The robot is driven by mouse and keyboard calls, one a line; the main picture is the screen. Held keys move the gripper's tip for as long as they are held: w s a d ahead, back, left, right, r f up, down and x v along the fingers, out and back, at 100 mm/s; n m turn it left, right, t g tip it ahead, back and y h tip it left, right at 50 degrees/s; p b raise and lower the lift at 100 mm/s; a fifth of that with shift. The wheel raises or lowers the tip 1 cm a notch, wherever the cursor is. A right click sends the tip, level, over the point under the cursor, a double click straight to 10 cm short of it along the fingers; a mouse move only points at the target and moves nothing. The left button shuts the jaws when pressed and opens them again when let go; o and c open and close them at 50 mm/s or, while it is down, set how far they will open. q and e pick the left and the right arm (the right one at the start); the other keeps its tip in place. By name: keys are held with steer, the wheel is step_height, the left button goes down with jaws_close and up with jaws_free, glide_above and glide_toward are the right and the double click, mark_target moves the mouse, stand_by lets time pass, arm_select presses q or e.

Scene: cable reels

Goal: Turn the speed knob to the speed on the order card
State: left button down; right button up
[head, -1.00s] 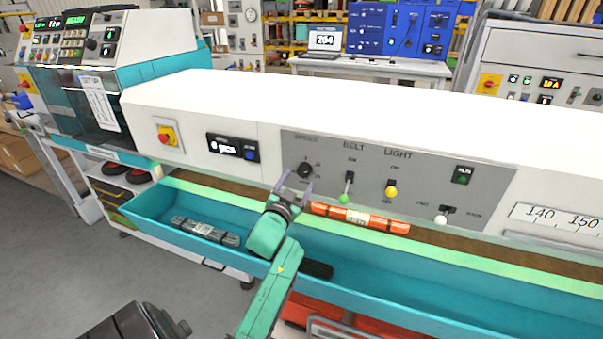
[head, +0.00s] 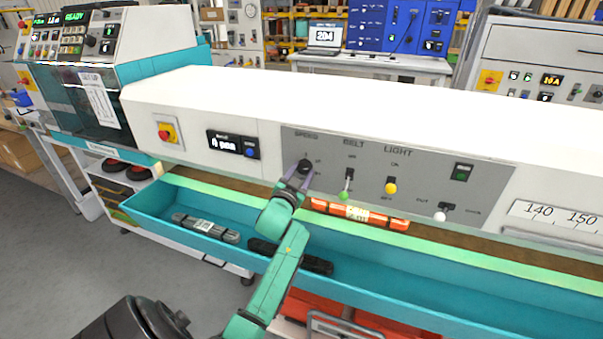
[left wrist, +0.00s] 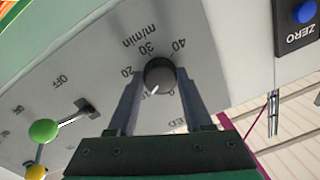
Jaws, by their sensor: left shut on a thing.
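The dark round speed knob (head: 305,165) sits at the left of the grey control panel (head: 420,165). My left gripper (head: 298,178) reaches up to it and is shut on it. In the left wrist view the knob (left wrist: 160,76) stands between the two fingers of the gripper (left wrist: 159,82). Its white pointer aims to the lower left; marks 20, 30 and 40 show around it, upside down. A white sheet (head: 97,100) hangs on the machine at left, too small to read; I cannot tell if it is the order card. My right gripper is out of view.
The belt lever (head: 346,185), light lever (head: 391,187) and white-tipped lever (head: 441,215) are right of the knob. The teal trough (head: 430,290) holds a grey bundle (head: 205,227) and a black one (head: 312,264).

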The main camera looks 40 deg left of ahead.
arm_select(q)
steer(key=m+b, duration=0.1)
steer(key=m, duration=0.5)
steer(key=shift+f, duration=0.1)
steer(key=m, duration=0.3)
steer(key=m+b, duration=0.1)
steer(key=m, duration=0.2)
steer(key=shift+a+t+h+b, duration=0.1)
steer(key=shift+t+h+b, duration=0.2)
steer(key=m, duration=0.5)
steer(key=shift+m+b, duration=0.3)
steer(key=shift+m, duration=0.1)
steer(key=m, duration=0.6)
steer(key=shift+h, duration=0.3)
steer(key=shift+m, duration=0.4)
steer(key=shift+c, duration=1.6)
jaws_free()
steer(key=shift+r, duration=0.2)
